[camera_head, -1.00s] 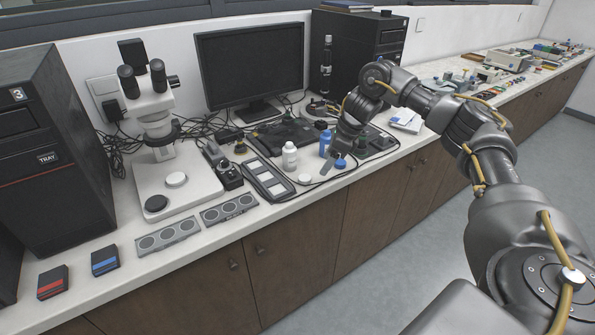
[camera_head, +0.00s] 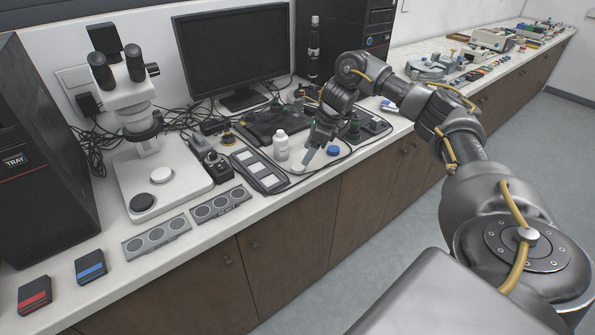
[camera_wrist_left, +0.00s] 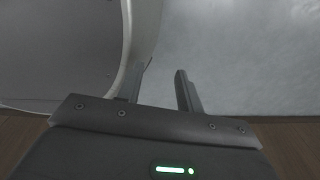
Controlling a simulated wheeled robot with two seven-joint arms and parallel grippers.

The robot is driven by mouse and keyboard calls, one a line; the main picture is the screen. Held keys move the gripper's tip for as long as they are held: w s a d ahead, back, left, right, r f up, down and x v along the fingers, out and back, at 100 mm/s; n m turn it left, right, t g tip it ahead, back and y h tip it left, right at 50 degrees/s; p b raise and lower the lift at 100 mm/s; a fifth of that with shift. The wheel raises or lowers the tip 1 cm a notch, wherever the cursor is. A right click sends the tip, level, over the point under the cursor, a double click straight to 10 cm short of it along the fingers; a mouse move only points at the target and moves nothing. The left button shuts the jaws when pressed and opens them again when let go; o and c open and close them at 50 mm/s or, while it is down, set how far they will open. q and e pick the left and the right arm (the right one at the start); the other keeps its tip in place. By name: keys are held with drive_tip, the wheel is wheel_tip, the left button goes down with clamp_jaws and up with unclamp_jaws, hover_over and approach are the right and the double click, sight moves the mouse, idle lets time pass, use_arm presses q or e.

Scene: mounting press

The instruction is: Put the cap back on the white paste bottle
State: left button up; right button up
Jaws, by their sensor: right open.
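The white paste bottle (camera_head: 281,146) stands upright on the bench, right of the microscope, with a pale narrow top. A white cap (camera_head: 297,169) lies on the bench in front of it, partly hidden by my right gripper. My right gripper (camera_head: 305,163) is open and points down at the white cap, just right of the white bottle. I cannot tell whether its fingers touch the cap. My left gripper (camera_wrist_left: 163,90) is open and empty in the left wrist view, away from the bench objects.
A grey slotted holder (camera_head: 260,171) lies left of the white cap. The microscope (camera_head: 160,175), monitor (camera_head: 232,55) and cables crowd the back. The bench's front edge is close.

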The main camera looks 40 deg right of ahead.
sight(299, 166)
drive_tip(key=shift+w+a+f, duration=0.1)
drive_tip(key=shift+a+f, duration=0.05)
drive_tip(key=shift+f, duration=0.25)
drive_tip(key=shift+a+f, duration=0.1)
drive_tip(key=shift+f, duration=0.05)
drive_tip(key=p+x, duration=0.1)
drive_tip(key=x, duration=0.3)
drive_tip(key=shift+w+a+f, duration=0.1)
drive_tip(key=shift+w+f, duration=0.05)
drive_tip(key=shift+f, duration=0.2)
use_arm(q)
drive_tip(key=shift+s+d+r, duration=0.15)
drive_tip(key=shift+d+r, duration=0.15)
drive_tip(key=shift+r, duration=0.3)
